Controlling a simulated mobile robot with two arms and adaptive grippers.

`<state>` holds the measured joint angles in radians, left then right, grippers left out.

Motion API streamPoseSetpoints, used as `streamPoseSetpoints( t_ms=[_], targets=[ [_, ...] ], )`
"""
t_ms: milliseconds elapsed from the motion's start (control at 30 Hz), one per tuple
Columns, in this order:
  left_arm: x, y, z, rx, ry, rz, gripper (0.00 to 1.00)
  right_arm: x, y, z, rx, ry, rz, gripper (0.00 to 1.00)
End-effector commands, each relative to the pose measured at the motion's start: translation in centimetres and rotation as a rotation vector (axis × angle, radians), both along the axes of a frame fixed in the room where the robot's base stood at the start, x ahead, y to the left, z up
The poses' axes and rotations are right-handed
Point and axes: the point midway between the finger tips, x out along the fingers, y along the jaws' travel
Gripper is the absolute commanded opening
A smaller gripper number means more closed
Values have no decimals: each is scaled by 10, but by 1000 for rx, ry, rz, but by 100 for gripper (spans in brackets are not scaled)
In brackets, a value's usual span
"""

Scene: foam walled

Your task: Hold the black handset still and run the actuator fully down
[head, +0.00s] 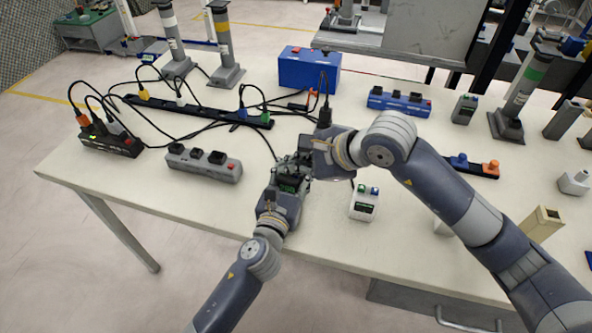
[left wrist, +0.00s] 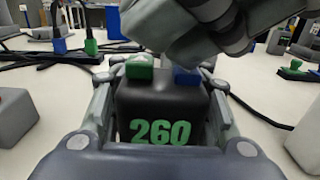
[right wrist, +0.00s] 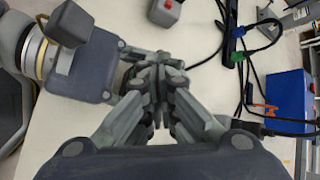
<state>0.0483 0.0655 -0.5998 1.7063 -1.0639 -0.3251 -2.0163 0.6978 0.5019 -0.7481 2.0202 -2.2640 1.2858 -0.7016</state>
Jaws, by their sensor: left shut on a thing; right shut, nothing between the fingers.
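The black handset (left wrist: 165,105) stands between the fingers of my left gripper (head: 290,178), which is shut on it. In the left wrist view it has a green button (left wrist: 139,68), a blue button (left wrist: 187,75) and a green display reading 260. My right gripper (right wrist: 160,78) is shut and empty, just above the handset, with its tips close to the blue button; I cannot tell whether they touch it. In the head view the handset (head: 289,184) is mostly hidden by the grippers. Column actuators stand at the back left (head: 225,50) and right (head: 518,92); I cannot tell which belongs to this handset.
A white handset (head: 363,204) stands to the right. A grey power strip (head: 204,164), a black strip (head: 110,142) and a long black strip (head: 195,110) lie left among loose cables. A blue box (head: 309,70) and a blue strip (head: 399,102) are behind. The table's front left is clear.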

Motion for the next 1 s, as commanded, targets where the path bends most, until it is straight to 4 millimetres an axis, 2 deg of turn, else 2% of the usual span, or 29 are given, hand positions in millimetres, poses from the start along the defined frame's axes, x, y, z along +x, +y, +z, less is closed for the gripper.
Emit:
streamPoseSetpoints(
  t_ms=[533,1000],
  targets=[
    [0,0,0,0,-1,0,8,0,0,0,-1,2,1,0],
    [0,0,0,0,0,0,8,0,0,18,-1,1,0,0]
  ],
)
